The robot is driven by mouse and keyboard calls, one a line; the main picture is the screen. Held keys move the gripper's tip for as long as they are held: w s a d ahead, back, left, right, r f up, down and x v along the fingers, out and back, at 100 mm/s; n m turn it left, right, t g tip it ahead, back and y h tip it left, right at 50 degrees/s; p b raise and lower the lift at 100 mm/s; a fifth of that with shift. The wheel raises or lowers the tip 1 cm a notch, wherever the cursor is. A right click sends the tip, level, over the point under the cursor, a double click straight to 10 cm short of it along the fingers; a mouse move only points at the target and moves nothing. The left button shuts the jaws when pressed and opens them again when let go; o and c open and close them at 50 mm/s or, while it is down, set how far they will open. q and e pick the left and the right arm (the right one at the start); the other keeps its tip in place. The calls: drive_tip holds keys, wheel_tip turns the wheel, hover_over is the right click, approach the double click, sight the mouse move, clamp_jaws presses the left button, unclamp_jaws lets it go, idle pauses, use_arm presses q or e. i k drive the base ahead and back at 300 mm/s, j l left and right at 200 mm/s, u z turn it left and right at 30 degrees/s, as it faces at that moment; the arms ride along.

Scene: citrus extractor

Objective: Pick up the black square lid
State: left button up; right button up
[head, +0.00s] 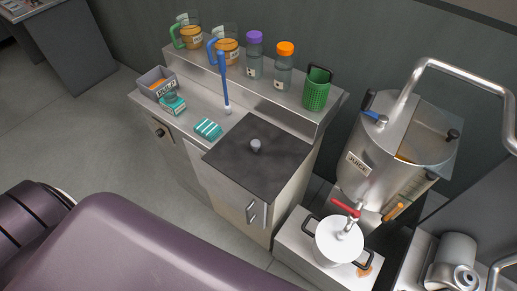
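The black square lid (247,167) lies flat on the right front part of the metal counter. A small grey knob (255,146) stands upright near its middle. Nothing covers the lid. Neither of my grippers shows in the head view. A purple part of my own body fills the lower left of the picture, apart from the lid.
A teal striped cloth or sponge (208,128) and a blue-handled brush (224,84) are left of the lid. Jugs, bottles and a green basket (316,90) stand on the back shelf. A steel juice machine (356,163) and white pot (338,243) stand to the right.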

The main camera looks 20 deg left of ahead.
sight(261, 157)
drive_tip(key=z, duration=0.5)
drive_tip(key=j+z, duration=0.15)
drive_tip(key=z, duration=0.8)
drive_tip(key=k+z, duration=0.1)
drive_tip(key=z, duration=0.85)
drive_tip(key=k+z, duration=0.1)
drive_tip(key=z, duration=0.35)
drive_tip(key=u, duration=3.35)
drive_tip(key=j+z, duration=0.1)
drive_tip(key=j, duration=0.25)
drive_tip(key=i, duration=0.05)
